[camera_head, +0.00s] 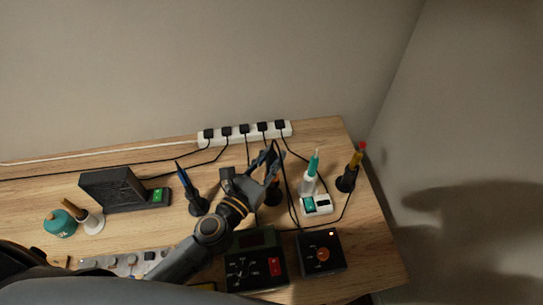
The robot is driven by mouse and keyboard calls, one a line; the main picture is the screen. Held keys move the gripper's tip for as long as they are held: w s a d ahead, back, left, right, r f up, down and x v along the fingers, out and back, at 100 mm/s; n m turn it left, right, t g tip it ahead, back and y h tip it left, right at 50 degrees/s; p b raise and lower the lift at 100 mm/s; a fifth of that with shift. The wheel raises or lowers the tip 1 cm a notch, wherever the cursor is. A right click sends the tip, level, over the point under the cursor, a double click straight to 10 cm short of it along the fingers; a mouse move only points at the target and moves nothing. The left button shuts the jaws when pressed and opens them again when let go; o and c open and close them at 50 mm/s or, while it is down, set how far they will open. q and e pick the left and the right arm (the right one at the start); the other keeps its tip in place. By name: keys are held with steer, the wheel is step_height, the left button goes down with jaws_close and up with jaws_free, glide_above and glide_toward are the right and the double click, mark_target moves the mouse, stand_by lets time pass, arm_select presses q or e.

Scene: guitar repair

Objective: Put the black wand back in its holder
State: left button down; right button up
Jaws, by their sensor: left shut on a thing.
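My left gripper (268,160) is over the back middle of the wooden bench. It is shut on a dark, slim thing that I take to be the black wand; gripper and wand blend together, so its outline and tilt are hard to tell. A black holder (273,196) stands just below the gripper in the picture, partly hidden by my gripper and wrist. I cannot tell whether the wand touches it. My right gripper is not in view.
A blue-and-black tool stands in a holder (199,207) left of my wrist. A teal tool (313,163) in a white stand and a yellow-handled tool (354,166) are at the right. A power strip (236,139) with cables lies behind; control boxes (322,253) are in front.

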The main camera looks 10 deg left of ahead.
arm_select(q)
steer(key=shift+f, duration=0.35)
steer(key=shift+f+b, duration=0.75)
steer(key=shift+b, duration=0.1)
steer(key=c, duration=1.1)
jaws_free()
steer(key=shift+o, duration=0.3)
steer(key=o, duration=0.6)
